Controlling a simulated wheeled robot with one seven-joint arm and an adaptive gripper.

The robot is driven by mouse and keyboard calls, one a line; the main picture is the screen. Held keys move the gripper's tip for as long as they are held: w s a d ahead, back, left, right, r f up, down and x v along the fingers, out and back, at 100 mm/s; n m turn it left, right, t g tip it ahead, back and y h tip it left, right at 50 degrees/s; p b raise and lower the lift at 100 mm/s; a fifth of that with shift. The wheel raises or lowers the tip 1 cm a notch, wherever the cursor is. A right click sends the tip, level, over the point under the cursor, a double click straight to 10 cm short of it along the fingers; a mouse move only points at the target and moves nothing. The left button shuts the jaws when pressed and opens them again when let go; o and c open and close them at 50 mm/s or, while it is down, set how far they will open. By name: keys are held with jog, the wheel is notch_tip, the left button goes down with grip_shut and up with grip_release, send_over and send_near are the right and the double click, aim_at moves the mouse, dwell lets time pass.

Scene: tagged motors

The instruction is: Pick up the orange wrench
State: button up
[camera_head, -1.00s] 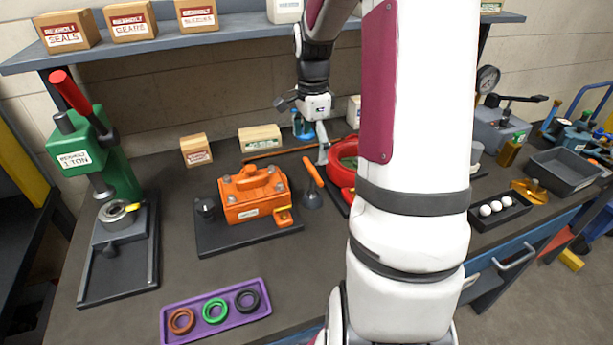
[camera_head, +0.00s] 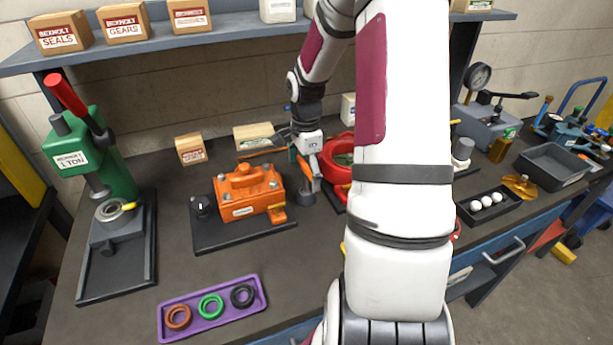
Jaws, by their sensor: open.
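An orange handle, seemingly the wrench, is almost wholly hidden in the head view behind my gripper (camera_head: 312,178). The dark grey round foot (camera_head: 305,198) at its lower end shows just below the fingers, on the bench. My gripper points down right at the handle, with its fingers open. I cannot tell whether the fingers touch the handle or stand around it. A thin orange-brown rod (camera_head: 262,153) lies on the bench behind, to the left of my gripper.
An orange housing (camera_head: 248,192) on a dark plate stands close left of my gripper, and a red ring-shaped part (camera_head: 337,165) close right. A green press (camera_head: 95,165) stands far left. A purple tray (camera_head: 213,309) with rings lies in front. A shelf (camera_head: 230,25) runs behind.

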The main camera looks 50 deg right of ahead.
jog(key=c, duration=1.2)
jog(key=shift+r, duration=0.15)
jog(key=shift+r, duration=0.25)
notch_tip(320, 180, up, 3)
jog(key=shift+w+r+b, duration=0.1)
jog(key=shift+b, duration=0.3)
jog(key=s+a, duration=0.2)
jog(key=s, duration=0.5)
jog(key=s+a+r, duration=0.1)
jog(key=s+a, duration=0.1)
jog(key=s, duration=0.6)
jog(key=shift+s+a, duration=0.25)
jog(key=shift+s, duration=0.05)
